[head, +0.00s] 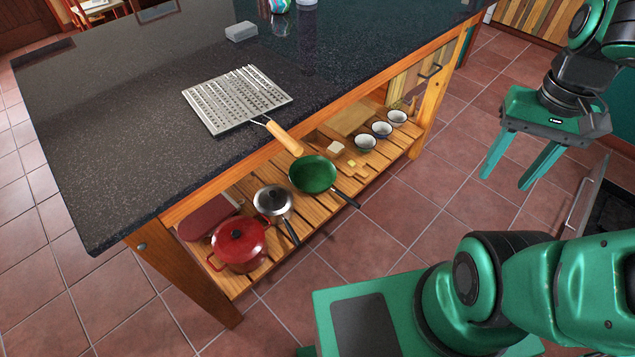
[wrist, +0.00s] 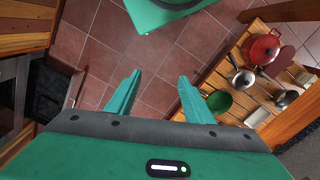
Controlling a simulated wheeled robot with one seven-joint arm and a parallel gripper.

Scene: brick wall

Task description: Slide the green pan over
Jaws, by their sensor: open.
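The green pan (head: 314,174) sits on the slatted lower shelf of the kitchen island. Its dark handle points toward the shelf's front edge. It also shows in the wrist view (wrist: 219,101), to the right of my fingers. My gripper (head: 507,171) is open and empty, fingers pointing down, above the tiled floor and well to the right of the pan. The wrist view also shows my gripper (wrist: 153,90) with its fingers apart and only floor between them.
On the shelf (head: 270,262), a grey pan (head: 271,200) and a red pot (head: 239,243) stand left of the green pan. Several small bowls (head: 382,130) stand to its right. The dark countertop (head: 130,120) overhangs the shelf; a metal grater-like rack (head: 237,98) lies on it. Tiled floor is clear in front.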

